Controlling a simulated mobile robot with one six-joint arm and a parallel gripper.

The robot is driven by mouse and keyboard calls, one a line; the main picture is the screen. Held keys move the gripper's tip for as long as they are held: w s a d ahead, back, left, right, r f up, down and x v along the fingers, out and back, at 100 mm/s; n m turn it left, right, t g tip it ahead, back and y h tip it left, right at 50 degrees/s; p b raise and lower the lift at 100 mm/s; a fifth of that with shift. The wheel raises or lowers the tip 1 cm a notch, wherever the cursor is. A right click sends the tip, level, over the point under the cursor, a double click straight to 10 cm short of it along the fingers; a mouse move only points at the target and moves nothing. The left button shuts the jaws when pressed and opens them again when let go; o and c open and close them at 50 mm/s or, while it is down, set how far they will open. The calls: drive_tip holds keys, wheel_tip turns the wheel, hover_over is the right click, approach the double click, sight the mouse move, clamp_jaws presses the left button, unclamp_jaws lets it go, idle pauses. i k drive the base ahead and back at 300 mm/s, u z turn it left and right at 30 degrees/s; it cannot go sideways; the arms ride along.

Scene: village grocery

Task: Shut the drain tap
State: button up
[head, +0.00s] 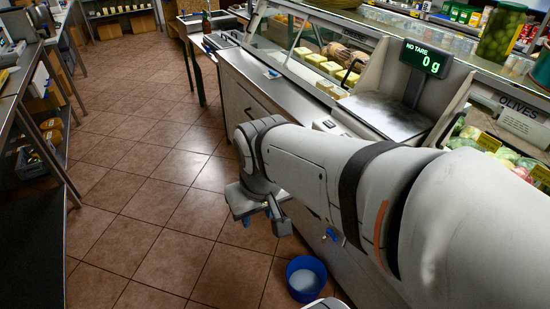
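A small blue-handled fitting (332,234), which looks like the drain tap, shows low on the front of the counter, just below my arm. It is small and partly hidden, so I cannot tell how its handle is turned. A blue bucket (291,268) with a pale, whitish inside stands on the floor below and a little left of it. My gripper (261,219) hangs from the wrist to the left of the fitting, apart from it. Small blue parts show at the gripper's end. Its finger gap is not clear from this angle.
The glass-fronted deli counter (240,70) runs along the right, with a scale (385,115) reading 0 g on top. My arm hides part of its front. Shelving and a table (20,75) stand at left. The tiled aisle (140,150) between is clear.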

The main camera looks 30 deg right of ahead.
sight(332, 235)
drive_tip(key=u, duration=0.15)
drive_tip(key=k, duration=0.4)
drive_tip(key=z, duration=1.3)
drive_tip(key=i, duration=0.5)
drive_tip(key=z, duration=0.45)
